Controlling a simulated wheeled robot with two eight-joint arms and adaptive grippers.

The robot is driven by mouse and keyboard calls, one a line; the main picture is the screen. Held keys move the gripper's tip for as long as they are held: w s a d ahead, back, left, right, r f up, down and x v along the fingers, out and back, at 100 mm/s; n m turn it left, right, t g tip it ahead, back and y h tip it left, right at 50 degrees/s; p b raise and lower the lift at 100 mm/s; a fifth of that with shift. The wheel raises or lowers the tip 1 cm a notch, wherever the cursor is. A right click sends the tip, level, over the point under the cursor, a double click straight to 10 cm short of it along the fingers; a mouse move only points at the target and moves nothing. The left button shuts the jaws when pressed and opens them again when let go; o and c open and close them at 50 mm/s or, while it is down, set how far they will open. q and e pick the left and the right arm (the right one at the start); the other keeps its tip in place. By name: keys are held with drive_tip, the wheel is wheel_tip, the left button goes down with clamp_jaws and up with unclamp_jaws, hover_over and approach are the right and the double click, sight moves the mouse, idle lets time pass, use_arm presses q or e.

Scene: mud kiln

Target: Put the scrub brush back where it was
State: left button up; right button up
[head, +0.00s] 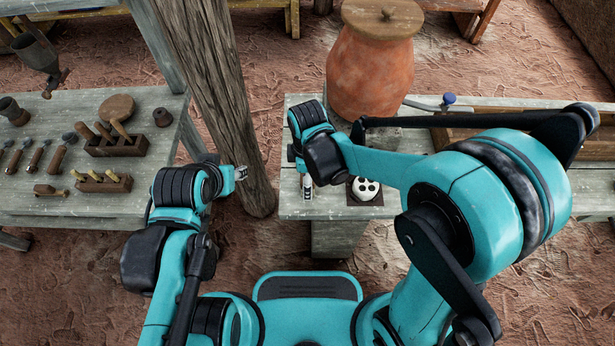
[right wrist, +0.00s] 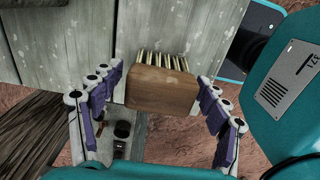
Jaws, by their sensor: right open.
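The scrub brush (right wrist: 160,88) is a brown wooden block with pale bristles, seen in the right wrist view at the edge of grey planks. My right gripper (right wrist: 160,76) is open, with one finger on each side of the block and gaps beside it. Whether the brush rests on the planks is unclear. In the head view my right gripper (head: 307,188) is small, over the front left corner of the right table (head: 410,212); I cannot make out the brush there. My left gripper (head: 241,173) is by the wooden post, its fingers too small to judge.
The wooden post (head: 222,90) stands between the tables. An orange clay jar (head: 368,75) and a white piece with dark holes (head: 366,188) are on the right table. The left table (head: 70,208) holds tools and wooden racks (head: 118,146). Bare floor lies between.

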wheel_tip(320, 180, up, 12)
drive_tip(key=p, duration=0.4)
drive_tip(key=shift+r+p, duration=0.15)
drive_tip(key=shift+p, duration=0.25)
use_arm(q)
wheel_tip(320, 180, up, 5)
use_arm(e)
drive_tip(key=s+d+r+m+t, duration=0.2)
drive_tip(key=d+m+t, duration=0.1)
drive_tip(key=d+m, duration=0.6)
drive_tip(key=s+d+r+m+t, duration=0.3)
drive_tip(key=d+m+t, duration=0.1)
drive_tip(key=d+m, duration=0.5)
drive_tip(key=shift+r, duration=0.35)
use_arm(q)
drive_tip(key=shift+c, duration=0.3)
use_arm(e)
drive_tip(key=shift+s, duration=0.1)
drive_tip(key=shift+c, duration=0.3)
